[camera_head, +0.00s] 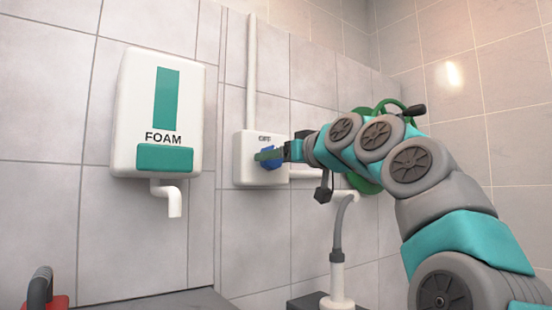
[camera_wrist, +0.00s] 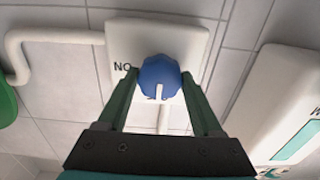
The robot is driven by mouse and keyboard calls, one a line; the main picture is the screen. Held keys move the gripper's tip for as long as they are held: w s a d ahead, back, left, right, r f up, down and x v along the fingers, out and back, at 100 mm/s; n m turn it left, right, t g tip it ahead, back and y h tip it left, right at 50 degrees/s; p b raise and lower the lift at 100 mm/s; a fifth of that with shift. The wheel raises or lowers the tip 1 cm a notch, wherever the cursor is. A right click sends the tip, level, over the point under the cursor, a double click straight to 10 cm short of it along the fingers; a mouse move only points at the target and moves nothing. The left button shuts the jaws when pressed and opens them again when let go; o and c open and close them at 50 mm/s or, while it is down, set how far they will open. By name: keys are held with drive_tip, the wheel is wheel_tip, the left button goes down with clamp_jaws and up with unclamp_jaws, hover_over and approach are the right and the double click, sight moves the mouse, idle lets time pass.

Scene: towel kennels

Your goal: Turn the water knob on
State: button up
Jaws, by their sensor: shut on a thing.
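The blue round water knob (camera_head: 271,163) sits on a white wall box (camera_head: 243,151) with an "OFF" label above it. It also shows in the wrist view (camera_wrist: 158,72), where the picture is upside down. A white pointer mark on the knob points to the bottom of that view, the "OFF" side. A label reading "NO", an inverted "ON", is left of the knob there. My gripper (camera_head: 268,154) is shut on the knob, with its green fingers (camera_wrist: 160,80) on either side. The fingers hide part of the knob in the head view.
A white and teal FOAM dispenser (camera_head: 160,115) hangs left of the box. White pipes (camera_head: 251,60) run from the box. A grey hose on a white stand (camera_head: 337,285) is below.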

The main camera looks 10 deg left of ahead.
drive_tip(key=shift+r+m, duration=0.1)
drive_tip(key=shift+m, duration=0.2)
drive_tip(key=m+p, duration=0.9)
drive_tip(key=m, duration=0.4)
drive_tip(key=shift+p, duration=0.35)
drive_tip(key=shift+m, duration=2.1)
drive_tip(key=o, duration=1.4)
drive_tip(key=shift+c, duration=0.2)
